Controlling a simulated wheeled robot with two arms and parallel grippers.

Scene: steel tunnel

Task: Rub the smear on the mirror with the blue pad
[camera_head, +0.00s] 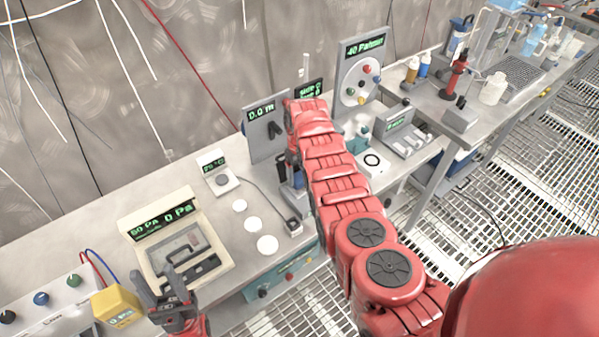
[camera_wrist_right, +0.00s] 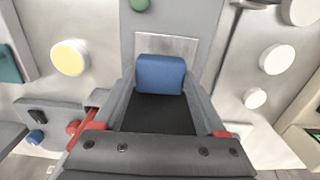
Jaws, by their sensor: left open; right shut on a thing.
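In the right wrist view the blue pad (camera_wrist_right: 160,74) sits between the dark fingers of my right gripper (camera_wrist_right: 160,92), which is shut on it. The mirror (camera_wrist_right: 185,44), a silvery square plate, shows just beyond the pad, which covers part of it. I cannot tell whether the pad touches the mirror, and I cannot make out a smear. In the head view my red right arm hides most of that place. My left gripper (camera_head: 158,284) is open and empty, in front of the cream pressure-display box (camera_head: 210,262).
White discs (camera_head: 253,224) lie on the bench (camera_head: 215,235). A grey panel with a display (camera_head: 266,145) and a dial panel (camera_head: 357,85) stand behind my right arm. A yellow box (camera_head: 116,305) is left of my left gripper. Grated floor (camera_head: 520,200) lies open at right.

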